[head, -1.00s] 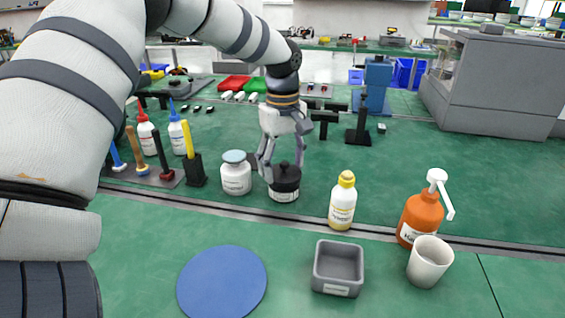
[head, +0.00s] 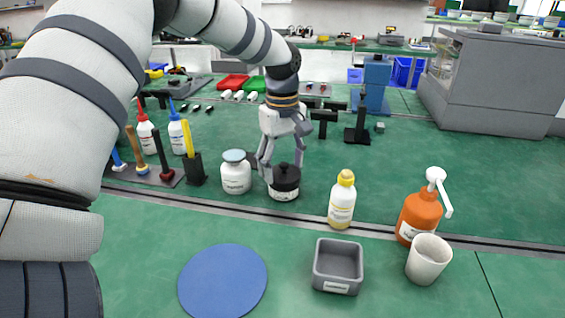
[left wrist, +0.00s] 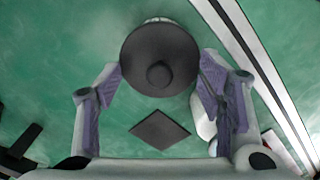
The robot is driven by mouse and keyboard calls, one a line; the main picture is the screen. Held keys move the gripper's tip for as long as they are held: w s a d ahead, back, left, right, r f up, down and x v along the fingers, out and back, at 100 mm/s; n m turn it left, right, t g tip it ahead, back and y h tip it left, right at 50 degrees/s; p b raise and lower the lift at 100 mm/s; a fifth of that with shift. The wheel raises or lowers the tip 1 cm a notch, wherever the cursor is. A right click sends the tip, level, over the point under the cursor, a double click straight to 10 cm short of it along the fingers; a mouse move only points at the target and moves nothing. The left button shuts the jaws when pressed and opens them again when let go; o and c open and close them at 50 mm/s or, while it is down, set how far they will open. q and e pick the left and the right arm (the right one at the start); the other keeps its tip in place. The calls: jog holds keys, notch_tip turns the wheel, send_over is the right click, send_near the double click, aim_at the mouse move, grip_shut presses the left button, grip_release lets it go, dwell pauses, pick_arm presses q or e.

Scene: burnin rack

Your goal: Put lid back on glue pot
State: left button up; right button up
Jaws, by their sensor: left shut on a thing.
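In the left wrist view the round lid (left wrist: 150,42) hides nearly all of the pot. My left gripper (head: 282,164) reaches down from above and behind, its fingers on both sides of the lid, shut on it. My right gripper is not in view.
A white jar (head: 236,179) stands close left of the pot, and a yellow-capped bottle (head: 341,204) stands to its right. A dark square (left wrist: 160,130) lies near the pot. A grey bin (head: 338,267), blue disc (head: 222,282) and orange pump bottle (head: 418,216) are in front.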

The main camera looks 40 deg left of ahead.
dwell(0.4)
pick_arm(q)
jog(key=o, duration=1.4)
jog(key=shift+c, duration=0.2)
jog(key=shift+r, duration=3.55)
grip_shut()
jog(key=shift+f, duration=0.45)
jog(key=shift+f, duration=2.15)
